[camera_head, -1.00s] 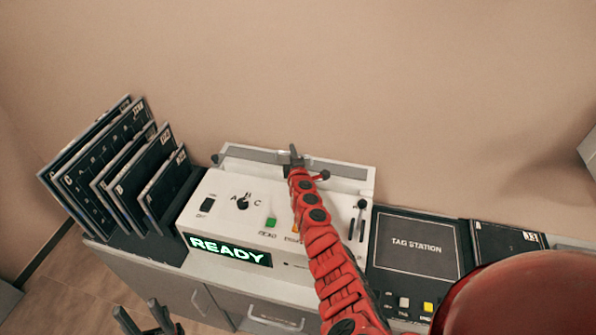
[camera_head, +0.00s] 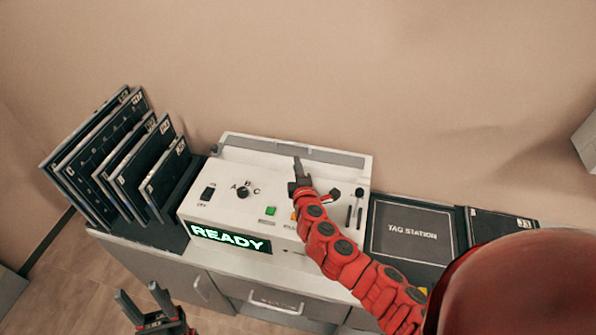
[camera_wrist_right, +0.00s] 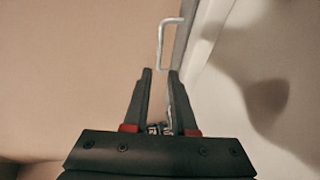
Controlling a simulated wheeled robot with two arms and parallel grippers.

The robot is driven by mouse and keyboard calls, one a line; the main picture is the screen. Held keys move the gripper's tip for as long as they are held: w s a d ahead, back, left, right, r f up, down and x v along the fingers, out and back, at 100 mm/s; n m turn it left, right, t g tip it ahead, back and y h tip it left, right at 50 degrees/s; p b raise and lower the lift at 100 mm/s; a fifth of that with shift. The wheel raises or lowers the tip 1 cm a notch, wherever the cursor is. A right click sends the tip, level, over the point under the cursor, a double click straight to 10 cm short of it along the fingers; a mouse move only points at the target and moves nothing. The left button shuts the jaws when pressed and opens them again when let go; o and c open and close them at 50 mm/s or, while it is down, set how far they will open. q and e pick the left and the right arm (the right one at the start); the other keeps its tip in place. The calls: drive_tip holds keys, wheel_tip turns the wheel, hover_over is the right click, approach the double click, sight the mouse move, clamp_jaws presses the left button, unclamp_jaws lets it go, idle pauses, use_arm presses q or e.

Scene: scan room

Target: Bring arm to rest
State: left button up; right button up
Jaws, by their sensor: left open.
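My right arm, red and segmented, reaches in from the lower right in the head view. Its dark gripper (camera_head: 299,178) is over the back part of a white console (camera_head: 222,207), in front of its grey strip. I cannot tell whether it touches the console. My left gripper (camera_head: 143,300) is at the bottom left of the head view, in front of the cabinet, open and empty. The console's display (camera_head: 230,238) reads READY in green.
Dark panels (camera_head: 118,158) stand in a rack left of the console. A tag station (camera_head: 411,232) and another dark panel (camera_head: 497,224) lie to its right. The cabinet below has handles (camera_head: 275,305). A pale handle (camera_wrist_right: 162,42) shows beyond the right fingertips. The wall is behind.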

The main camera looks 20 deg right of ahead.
drive_tip(key=shift+s+a+r, duration=0.1)
drive_tip(key=shift+s+a, duration=0.05)
drive_tip(key=shift+s, duration=0.5)
